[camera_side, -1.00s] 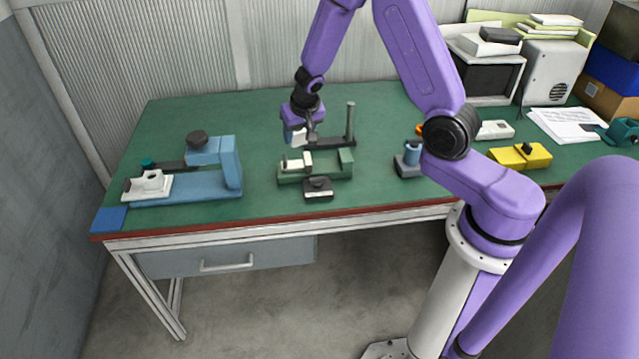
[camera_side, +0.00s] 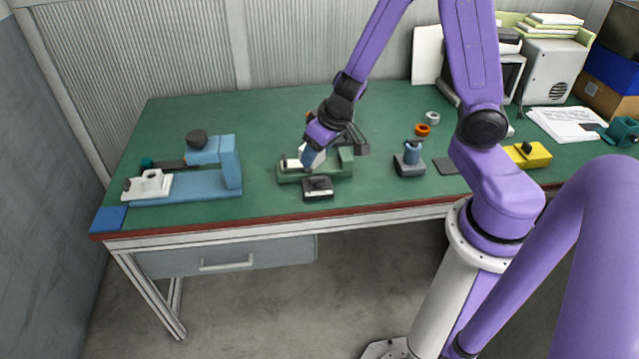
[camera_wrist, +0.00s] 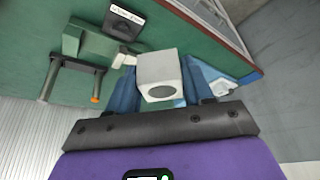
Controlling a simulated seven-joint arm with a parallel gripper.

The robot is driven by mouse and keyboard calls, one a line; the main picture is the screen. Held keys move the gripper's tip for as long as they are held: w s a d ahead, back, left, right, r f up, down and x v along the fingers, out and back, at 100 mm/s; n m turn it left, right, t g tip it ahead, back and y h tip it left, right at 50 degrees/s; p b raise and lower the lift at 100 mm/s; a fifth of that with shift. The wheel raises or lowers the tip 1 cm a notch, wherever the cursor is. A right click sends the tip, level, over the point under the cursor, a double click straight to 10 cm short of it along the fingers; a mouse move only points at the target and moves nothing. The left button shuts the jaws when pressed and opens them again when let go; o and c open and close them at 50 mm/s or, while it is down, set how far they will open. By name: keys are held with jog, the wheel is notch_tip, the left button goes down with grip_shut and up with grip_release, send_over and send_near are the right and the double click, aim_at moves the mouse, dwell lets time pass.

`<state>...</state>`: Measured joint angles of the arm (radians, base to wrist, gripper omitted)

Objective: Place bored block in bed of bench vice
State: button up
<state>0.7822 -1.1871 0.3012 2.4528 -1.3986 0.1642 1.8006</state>
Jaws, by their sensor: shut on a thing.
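My gripper (camera_side: 313,157) is shut on the bored block and tilted over the green bench vice (camera_side: 335,172) in the side view. In the wrist view, the white bored block (camera_wrist: 158,70) sits between my blue fingers (camera_wrist: 158,88), with its dark round bore facing the camera. The green vice (camera_wrist: 98,46) lies beside it at upper left, with a pale jaw piece (camera_wrist: 124,60) close to the block. In the side view my gripper hides part of the vice and most of the block. I cannot tell whether the block touches the vice.
A dark labelled box (camera_side: 318,188) stands in front of the vice. A blue machine with a white fixture (camera_side: 152,183) is at left. A blue-grey stand (camera_side: 410,160) and orange ring (camera_side: 422,130) are at right. The green bench between vice and blue machine is clear.

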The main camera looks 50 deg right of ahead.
jog(key=shift+s+a+r, duration=0.1)
jog(key=shift+s+a, duration=0.05)
jog(key=shift+s, duration=0.3)
jog(key=s+d+f+m+g+h, duration=0.1)
jog(key=s+d+m+h, duration=0.25)
jog(key=d+m, duration=0.6)
jog(key=shift+n+y, duration=0.25)
jog(key=shift+n, duration=0.2)
jog(key=w+d+f, duration=0.2)
jog(key=w+f, duration=0.1)
jog(key=w, duration=0.1)
jog(key=w+d+f, duration=0.2)
jog(key=w+f, duration=0.1)
jog(key=w, duration=0.1)
jog(key=w+d+f, duration=0.2)
jog(key=w+f, duration=0.1)
jog(key=w, duration=0.1)
jog(key=shift+w+f, duration=0.2)
jog(key=shift+f, duration=0.15)
jog(key=shift+w+d+f, duration=0.15)
jog(key=shift+w+f, duration=0.05)
jog(key=shift+f, duration=1.55)
jog(key=shift+f, duration=0.1)
jog(key=shift+f, duration=0.35)
jog(key=shift+f, duration=0.2)
